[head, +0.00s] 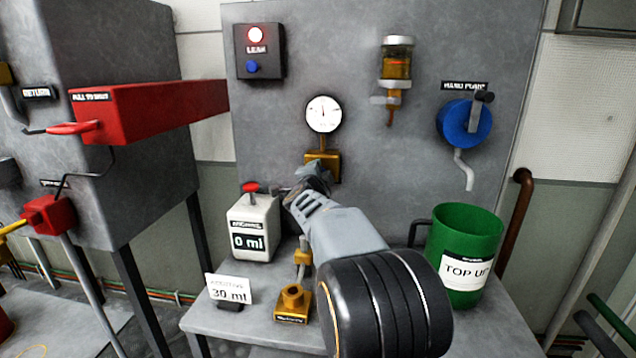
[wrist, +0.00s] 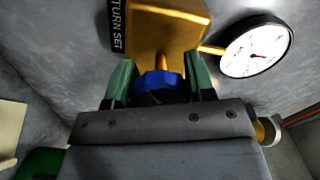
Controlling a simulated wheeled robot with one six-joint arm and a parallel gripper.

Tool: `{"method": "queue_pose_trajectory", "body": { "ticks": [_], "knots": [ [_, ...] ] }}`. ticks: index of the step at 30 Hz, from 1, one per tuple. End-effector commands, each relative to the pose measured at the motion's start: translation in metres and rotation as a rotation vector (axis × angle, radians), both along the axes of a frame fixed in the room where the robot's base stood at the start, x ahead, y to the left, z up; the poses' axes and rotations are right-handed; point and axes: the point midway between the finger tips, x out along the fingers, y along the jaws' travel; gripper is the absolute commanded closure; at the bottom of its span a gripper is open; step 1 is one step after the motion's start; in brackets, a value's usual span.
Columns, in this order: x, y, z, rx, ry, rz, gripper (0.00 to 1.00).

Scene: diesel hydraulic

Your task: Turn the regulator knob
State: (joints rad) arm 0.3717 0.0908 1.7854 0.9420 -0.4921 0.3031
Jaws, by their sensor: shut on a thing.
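The regulator is a brass block (head: 322,160) on the grey panel, under a round white gauge (head: 323,114). In the wrist view the brass body (wrist: 165,30) shows with a blue knob (wrist: 160,84) on a brass stem. My gripper (wrist: 160,80) has its green fingers on both sides of the blue knob, shut on it. In the head view my gripper (head: 318,172) is at the underside of the brass block, and the knob is hidden behind it. The gauge also shows in the wrist view (wrist: 258,46), with its needle visible.
A grey counter (head: 210,320) below holds a white meter (head: 253,228) reading 0 ml, a card (head: 229,289) reading 30 ml, a brass fitting (head: 293,303) and a green bucket (head: 464,255). A red beam (head: 150,108) juts out at left.

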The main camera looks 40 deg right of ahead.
Motion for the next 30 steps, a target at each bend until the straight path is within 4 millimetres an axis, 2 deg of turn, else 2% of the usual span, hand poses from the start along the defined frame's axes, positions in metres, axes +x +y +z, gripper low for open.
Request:
{"method": "queue_pose_trajectory", "body": {
  "ticks": [18, 30],
  "knots": [
    [0.0000, 0.0001, -0.0003, 0.421, -0.405, 0.000, 0.74],
    [-0.0003, -0.0004, 0.0017, 0.640, -0.615, 0.000, 0.74]
  ]
}}
